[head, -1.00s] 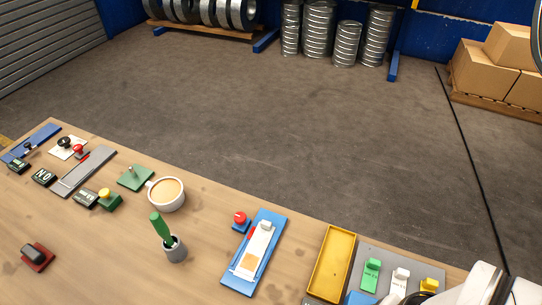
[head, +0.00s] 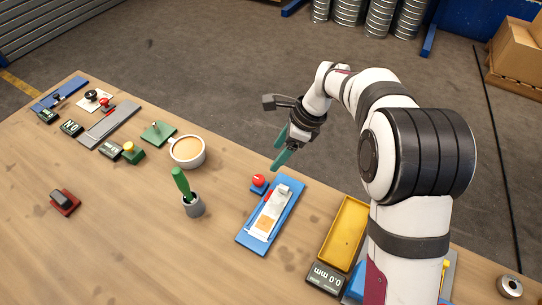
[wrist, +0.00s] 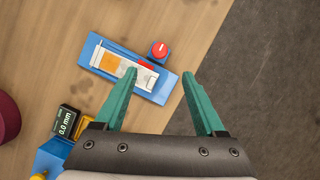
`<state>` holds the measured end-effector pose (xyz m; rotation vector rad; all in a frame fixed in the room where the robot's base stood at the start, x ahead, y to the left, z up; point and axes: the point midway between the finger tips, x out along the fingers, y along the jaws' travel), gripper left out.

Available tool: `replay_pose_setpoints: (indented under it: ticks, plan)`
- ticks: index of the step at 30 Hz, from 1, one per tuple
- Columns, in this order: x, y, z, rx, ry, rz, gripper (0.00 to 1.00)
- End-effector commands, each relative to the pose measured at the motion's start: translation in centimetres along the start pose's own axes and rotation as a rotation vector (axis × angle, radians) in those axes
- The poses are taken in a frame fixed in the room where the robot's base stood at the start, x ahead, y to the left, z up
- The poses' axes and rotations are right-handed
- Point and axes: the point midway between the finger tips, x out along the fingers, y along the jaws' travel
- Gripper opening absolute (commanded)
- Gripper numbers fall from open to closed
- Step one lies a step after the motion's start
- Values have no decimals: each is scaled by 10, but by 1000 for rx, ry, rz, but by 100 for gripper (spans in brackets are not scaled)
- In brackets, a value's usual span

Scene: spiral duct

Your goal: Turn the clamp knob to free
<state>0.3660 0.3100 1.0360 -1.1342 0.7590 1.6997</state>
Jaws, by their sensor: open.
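A red round knob (head: 258,181) with a white mark sits on a small blue base beside a blue plate (head: 247,238). It also shows in the wrist view, where the red knob (wrist: 159,50) lies just beyond the fingertips. The blue plate carries a white piece (head: 268,215) with an orange patch. My gripper (head: 276,155) has teal fingers, held open and empty above the table's far edge. In the wrist view my gripper (wrist: 160,74) has its fingers spread, the left one overlapping the plate's edge.
A yellow tray (head: 347,228) and a display reading 0.0 mm (head: 325,279) stand right of the plate. A cup (head: 187,152) and a grey holder with a green-handled tool (head: 193,205) stand to the left. The front middle of the table is clear.

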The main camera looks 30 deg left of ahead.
Motion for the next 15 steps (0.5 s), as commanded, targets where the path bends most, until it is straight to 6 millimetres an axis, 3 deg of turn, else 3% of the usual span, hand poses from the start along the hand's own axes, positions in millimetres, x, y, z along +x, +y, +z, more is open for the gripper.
replay_pose_setpoints:
  ticks: [3,9,15]
  plan:
    - [38,2,-1,0,2,5,72]
    - [92,2,-1,0,2,3,72]
    - [118,1,-1,-1,2,-1,72]
